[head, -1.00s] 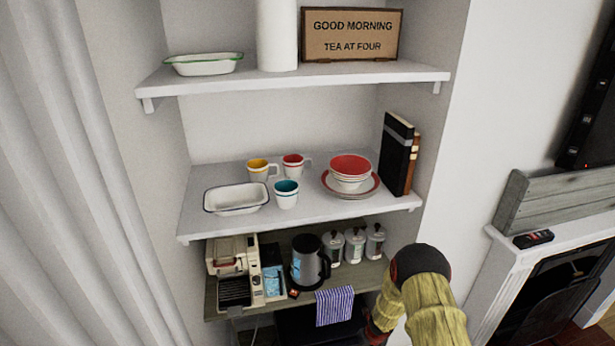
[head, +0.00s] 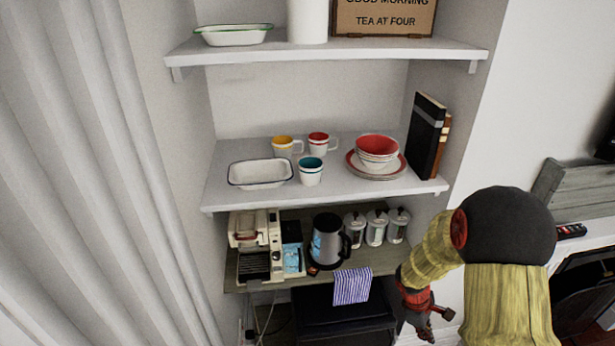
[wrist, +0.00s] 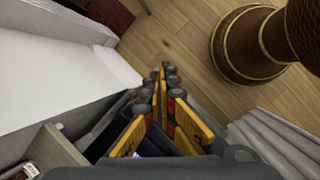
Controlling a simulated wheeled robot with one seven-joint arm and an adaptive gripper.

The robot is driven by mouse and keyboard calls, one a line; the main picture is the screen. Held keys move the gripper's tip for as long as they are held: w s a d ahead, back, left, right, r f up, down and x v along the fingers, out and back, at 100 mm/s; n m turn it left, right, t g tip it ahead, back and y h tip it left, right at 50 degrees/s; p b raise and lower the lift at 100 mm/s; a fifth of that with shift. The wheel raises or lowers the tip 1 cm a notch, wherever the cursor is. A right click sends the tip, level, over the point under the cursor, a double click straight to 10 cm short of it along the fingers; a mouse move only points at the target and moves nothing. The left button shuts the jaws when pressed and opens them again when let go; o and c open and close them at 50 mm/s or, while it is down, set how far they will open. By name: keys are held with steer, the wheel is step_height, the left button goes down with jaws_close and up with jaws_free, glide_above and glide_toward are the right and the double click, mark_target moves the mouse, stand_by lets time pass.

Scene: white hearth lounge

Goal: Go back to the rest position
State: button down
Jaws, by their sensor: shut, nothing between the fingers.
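My gripper (wrist: 168,75) is shut and empty in the wrist view, its fingertips together and pointing over the wooden floor. In the head view my arm is bent at the lower right, in front of the shelf alcove's right side. The gripper end (head: 430,312) hangs low there, right of the striped towel, and its fingers are hard to make out. It appears apart from the shelves and holds nothing.
The middle shelf (head: 330,192) holds mugs, a white dish, bowls and books. The lower shelf (head: 235,277) holds a kettle (head: 327,240), canisters and a striped towel (head: 352,286). A round dark pedestal (wrist: 245,50) stands on open wooden floor (wrist: 180,35). Curtains hang left.

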steer(key=s+a+r+m+t+y+b, duration=0.1)
steer(key=s+a+r+m+t+b, duration=0.1)
steer(key=s+a+r, duration=0.3)
steer(key=s+a+r+m+t+y+b, duration=0.2)
steer(key=s+a+r+m, duration=0.3)
steer(key=r, duration=0.8)
steer(key=s+a+r+m+t+y+b, duration=0.1)
steer(key=s+a+r+m+t+b, duration=0.1)
steer(key=s+a+r, duration=0.4)
step_height(320, 180, up, 4)
steer(key=shift+s+f+m+t, duration=0.1)
steer(key=shift+s+m+t, duration=0.2)
steer(key=shift+s+m, duration=0.7)
steer(key=shift+s, duration=0.2)
